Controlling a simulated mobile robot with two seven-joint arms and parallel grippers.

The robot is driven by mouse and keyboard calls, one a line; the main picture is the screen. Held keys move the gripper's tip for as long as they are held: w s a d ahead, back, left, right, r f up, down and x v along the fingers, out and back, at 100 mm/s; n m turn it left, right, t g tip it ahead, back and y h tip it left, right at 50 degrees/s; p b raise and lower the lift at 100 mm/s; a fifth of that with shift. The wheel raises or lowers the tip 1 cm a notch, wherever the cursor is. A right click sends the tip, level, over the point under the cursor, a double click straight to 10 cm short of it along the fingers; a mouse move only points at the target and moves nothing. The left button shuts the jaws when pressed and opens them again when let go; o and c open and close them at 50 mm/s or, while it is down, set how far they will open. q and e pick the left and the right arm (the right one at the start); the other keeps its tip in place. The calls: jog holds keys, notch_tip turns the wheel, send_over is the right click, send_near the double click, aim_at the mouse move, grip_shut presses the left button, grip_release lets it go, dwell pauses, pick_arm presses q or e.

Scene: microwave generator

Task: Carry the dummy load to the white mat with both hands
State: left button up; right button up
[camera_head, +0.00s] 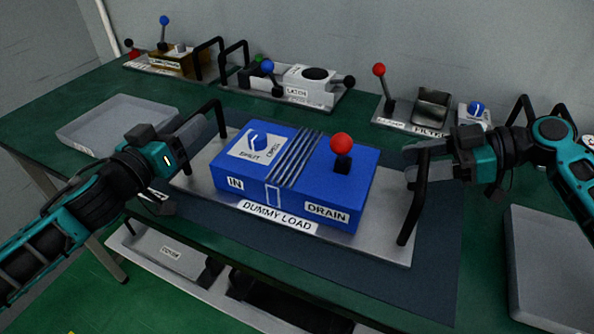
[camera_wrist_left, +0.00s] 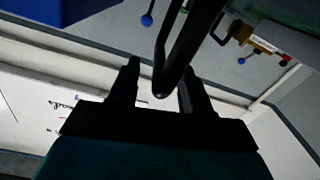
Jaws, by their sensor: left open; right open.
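The dummy load (camera_head: 290,180) is a blue box with a red-knobbed lever, a blue dial and dark ribs, fixed on a grey base plate (camera_head: 385,235) with a black handle at each end. My left gripper (camera_head: 192,130) is open at the left handle (camera_head: 217,104). In the left wrist view the black handle bar (camera_wrist_left: 175,65) runs between the open fingers of that gripper (camera_wrist_left: 160,85). My right gripper (camera_head: 412,163) is open at the right handle (camera_head: 413,205), with its fingers at the upper part of the bar. I cannot make out a white mat.
The load stands on a dark blue-grey mat (camera_head: 440,260) on the green table. Grey trays lie at the left (camera_head: 105,125) and right (camera_head: 545,260). Along the wall stand a latch unit (camera_head: 305,80), a filter unit (camera_head: 430,108) and a brown unit (camera_head: 175,62). A lower shelf holds more parts.

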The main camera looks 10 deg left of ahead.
pick_arm(q)
grip_shut()
pick_arm(e)
grip_shut()
pick_arm(q)
jog(key=shift+d, duration=0.1)
dwell(1.1)
jog(key=shift+r, duration=0.35)
pick_arm(e)
jog(key=shift+w+r, duration=0.1)
jog(key=shift+r, duration=0.2)
